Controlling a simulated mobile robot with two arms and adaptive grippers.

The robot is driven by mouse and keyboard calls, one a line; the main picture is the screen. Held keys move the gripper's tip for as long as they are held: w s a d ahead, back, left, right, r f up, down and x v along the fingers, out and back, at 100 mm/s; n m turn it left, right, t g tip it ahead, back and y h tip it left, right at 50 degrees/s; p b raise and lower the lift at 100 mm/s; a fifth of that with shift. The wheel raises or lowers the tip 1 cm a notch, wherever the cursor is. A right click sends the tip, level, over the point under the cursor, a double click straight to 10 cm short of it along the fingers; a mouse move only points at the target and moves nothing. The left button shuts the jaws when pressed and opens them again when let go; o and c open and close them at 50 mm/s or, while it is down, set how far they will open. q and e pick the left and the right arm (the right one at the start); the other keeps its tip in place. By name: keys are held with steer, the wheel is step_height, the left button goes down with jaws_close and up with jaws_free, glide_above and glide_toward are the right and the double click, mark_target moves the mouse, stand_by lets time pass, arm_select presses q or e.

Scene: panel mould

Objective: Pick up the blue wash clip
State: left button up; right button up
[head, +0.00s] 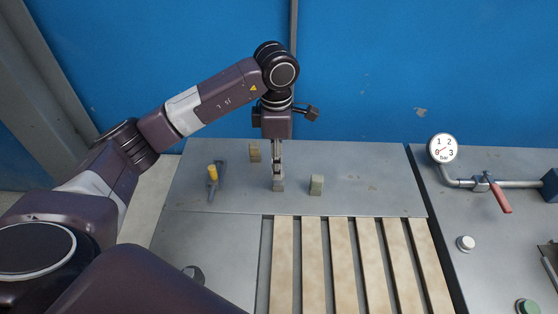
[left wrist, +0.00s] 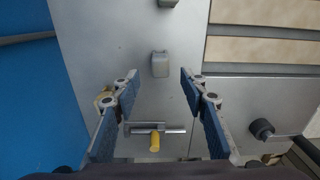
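Three small block-like clips stand on the grey steel plate. A grey clip (head: 278,185) is at the middle, just below my left gripper (head: 277,168); a greenish-grey one (head: 316,184) is to its right; a beige one (head: 255,152) is behind. None looks clearly blue. In the left wrist view my left gripper (left wrist: 160,77) is open and empty, and the grey clip (left wrist: 160,65) shows between and beyond its fingertips. The beige clip (left wrist: 104,98) is partly hidden by the left finger. The right-hand clip (left wrist: 168,3) is cut by the top edge. My right gripper is not in view.
A metal tool with a yellow handle (head: 213,172) lies left of the clips. Wooden slats (head: 340,265) fill the front. A dark knob (head: 193,273) stands front left. A gauge (head: 443,148) and red-handled valve (head: 498,196) are at right. A blue wall (head: 400,70) rises behind.

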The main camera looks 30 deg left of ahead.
mark_target(278, 181)
arm_select(q)
steer(key=shift+f, duration=0.35)
steer(key=shift+s+d+f+p, duration=0.15)
steer(key=shift+f+p, duration=0.25)
steer(key=shift+f, duration=0.4)
steer(key=shift+s+f+p, duration=0.1)
steer(key=shift+f+p, duration=0.2)
steer(key=shift+f, duration=0.1)
steer(key=f, duration=0.2)
steer(key=f+p, duration=0.1)
steer(key=shift+w+f, duration=0.25)
steer(key=shift+f, duration=0.45)
steer(key=c, duration=0.8)
jaws_close()
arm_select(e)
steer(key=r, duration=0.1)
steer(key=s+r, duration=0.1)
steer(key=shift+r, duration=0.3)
